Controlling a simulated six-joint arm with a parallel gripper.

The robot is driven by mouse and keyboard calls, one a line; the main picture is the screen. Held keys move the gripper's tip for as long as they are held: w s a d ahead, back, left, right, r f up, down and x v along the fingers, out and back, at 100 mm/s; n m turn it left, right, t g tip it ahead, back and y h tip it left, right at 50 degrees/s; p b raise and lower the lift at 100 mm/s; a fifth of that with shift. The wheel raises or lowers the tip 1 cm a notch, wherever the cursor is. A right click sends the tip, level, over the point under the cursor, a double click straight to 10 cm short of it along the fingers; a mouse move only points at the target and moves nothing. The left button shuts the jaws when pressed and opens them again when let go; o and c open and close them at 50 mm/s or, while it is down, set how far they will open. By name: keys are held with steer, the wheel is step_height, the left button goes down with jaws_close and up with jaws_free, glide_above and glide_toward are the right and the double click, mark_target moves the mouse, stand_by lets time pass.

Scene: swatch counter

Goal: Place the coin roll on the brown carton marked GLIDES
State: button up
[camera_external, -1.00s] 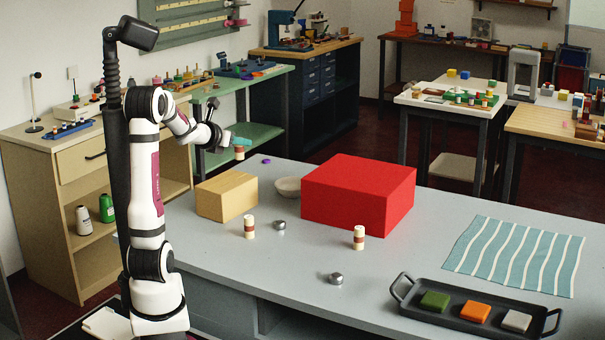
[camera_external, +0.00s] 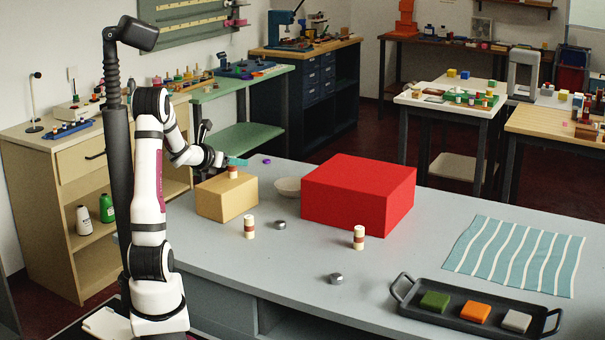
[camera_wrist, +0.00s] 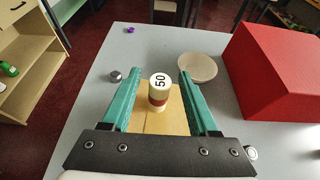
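A coin roll (camera_external: 233,173), cream with a red-brown band, stands upright on top of the brown carton (camera_external: 226,201). In the wrist view the roll (camera_wrist: 158,90) shows "50" on its top end, with the carton (camera_wrist: 175,122) beneath it. My gripper (camera_wrist: 158,74) has its two teal fingers on either side of the roll, with a visible gap on both sides. The gripper (camera_external: 237,163) is just above the carton in the external view. No GLIDES marking can be read on the carton in these views.
A big red box (camera_external: 358,195) and a pale bowl (camera_external: 288,187) stand right of the carton. Two similar rolls (camera_external: 249,227) (camera_external: 358,238) and two metal pucks (camera_external: 280,225) (camera_external: 336,279) are on the grey counter. A dark tray (camera_external: 470,324) and striped cloth (camera_external: 515,256) lie at right.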

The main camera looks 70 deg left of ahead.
steer(key=shift+s+d+r, duration=1)
steer(key=shift+s+r, duration=0.05)
steer(key=shift+r, duration=0.05)
step_height(320, 180, up, 6)
steer(key=w+d+m+t+h, duration=0.2)
steer(key=w+d+m+h, duration=0.2)
steer(key=w+d+m, duration=0.5)
steer(key=w+d+f+m+g+h, duration=0.1)
steer(key=d+f+m+g+h, duration=0.2)
steer(key=d+m, duration=0.7)
steer(key=d+f+m+h, duration=0.35)
steer(key=d+m, duration=0.25)
steer(key=d, duration=0.8)
steer(key=s+d+f+m+g+h, duration=0.25)
steer(key=s+d+m+g, duration=0.2)
steer(key=d+m, duration=0.35)
steer(key=s+f+m+g+y, duration=0.2)
steer(key=s+m, duration=0.5)
steer(key=m, duration=0.1)
steer(key=s+f+m+g+y, duration=0.2)
steer(key=s+m+y, duration=0.1)
steer(key=s+m, duration=0.4)
steer(key=m, duration=0.2)
steer(key=shift+s+a+f+m, duration=0.3)
steer(key=shift+f, duration=0.1)
